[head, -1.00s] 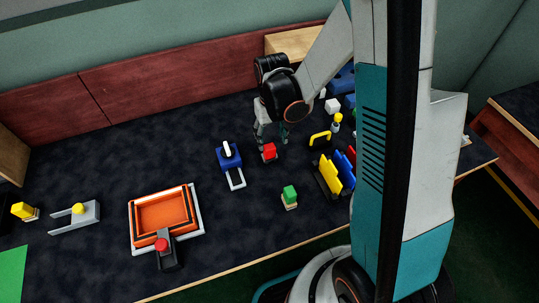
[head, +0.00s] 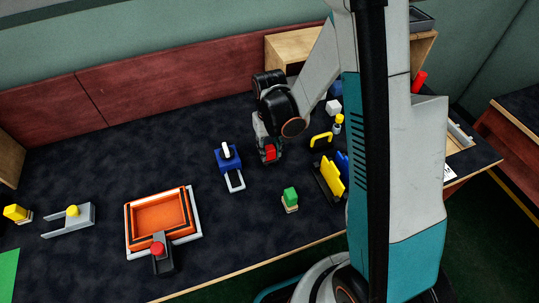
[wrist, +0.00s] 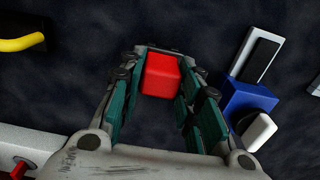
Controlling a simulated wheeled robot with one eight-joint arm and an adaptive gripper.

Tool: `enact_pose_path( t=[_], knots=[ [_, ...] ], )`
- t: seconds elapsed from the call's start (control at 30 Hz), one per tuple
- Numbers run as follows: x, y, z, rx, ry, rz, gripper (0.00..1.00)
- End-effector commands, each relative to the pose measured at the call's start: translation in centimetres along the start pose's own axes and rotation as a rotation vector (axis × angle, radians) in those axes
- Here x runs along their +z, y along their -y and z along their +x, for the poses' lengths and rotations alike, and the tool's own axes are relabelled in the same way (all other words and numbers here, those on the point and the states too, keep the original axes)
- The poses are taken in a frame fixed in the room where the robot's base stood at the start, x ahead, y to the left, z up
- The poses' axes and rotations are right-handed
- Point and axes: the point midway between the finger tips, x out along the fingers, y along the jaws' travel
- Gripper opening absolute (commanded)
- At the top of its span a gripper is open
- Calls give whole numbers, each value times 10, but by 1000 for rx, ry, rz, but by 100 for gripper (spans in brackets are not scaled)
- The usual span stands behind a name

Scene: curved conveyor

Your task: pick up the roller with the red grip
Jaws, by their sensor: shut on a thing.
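The roller with the red grip (head: 270,153) is at the middle of the dark table in the head view. Its red block-shaped grip also shows in the wrist view (wrist: 161,77), between the green-padded fingers. My gripper (head: 267,149) reaches down over it and is shut on it; the gripper also shows in the wrist view (wrist: 160,88). The roller's lower part is mostly hidden by the fingers and the grip. I cannot tell whether it touches the table.
A blue block with a white knob (head: 228,158) stands just left. A green-topped piece (head: 290,197) stands in front. A yellow handle (head: 321,139) and a rack with yellow and blue plates (head: 332,180) are to the right. An orange tray (head: 128,222) lies at front left.

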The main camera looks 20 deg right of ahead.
Motion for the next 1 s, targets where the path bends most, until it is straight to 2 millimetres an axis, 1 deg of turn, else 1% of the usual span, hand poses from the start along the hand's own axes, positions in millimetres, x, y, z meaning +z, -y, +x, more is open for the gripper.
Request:
enact_pose_path(
  t=[0.27,0.37,0.47,0.57,0.67,0.8,0.9,1.0],
  knots=[
    [0,0,-3,0,0,0,5],
    [0,0,-11,0,0,0,5],
    [0,0,-23,0,0,0,5],
    [0,0,-42,0,0,0,5],
    [0,0,-68,0,0,0,5],
    [1,0,-109,0,0,0,5],
    [0,0,-135,0,0,0,5],
    [0,0,-158,0,0,0,5]
  ],
)
